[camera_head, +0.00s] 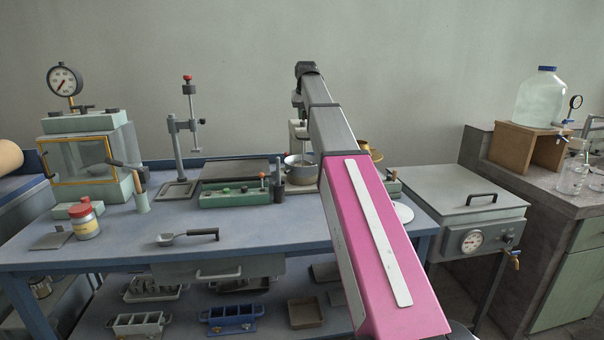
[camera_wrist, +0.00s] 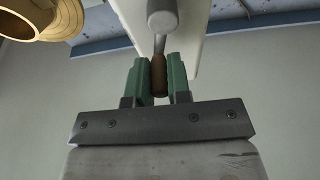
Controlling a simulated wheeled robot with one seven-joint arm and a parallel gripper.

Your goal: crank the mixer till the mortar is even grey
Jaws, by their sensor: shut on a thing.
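The mixer (camera_head: 297,130) stands at the back of the blue bench, partly hidden behind my arm. Its grey bowl (camera_head: 299,175) sits beneath it; the mortar inside and its colour cannot be made out. In the wrist view my gripper (camera_wrist: 159,77) has its green fingers closed on either side of the brown crank handle (camera_wrist: 158,72). A grey crank rod and knob (camera_wrist: 162,20) run up from the handle, in front of the pale mixer body (camera_wrist: 197,30). My gripper is mostly hidden in the head view.
A green control box (camera_head: 235,197) stands left of the bowl, with a test stand (camera_head: 184,150) behind. A brass vessel (camera_wrist: 35,18) is close by at the wrist view's upper left.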

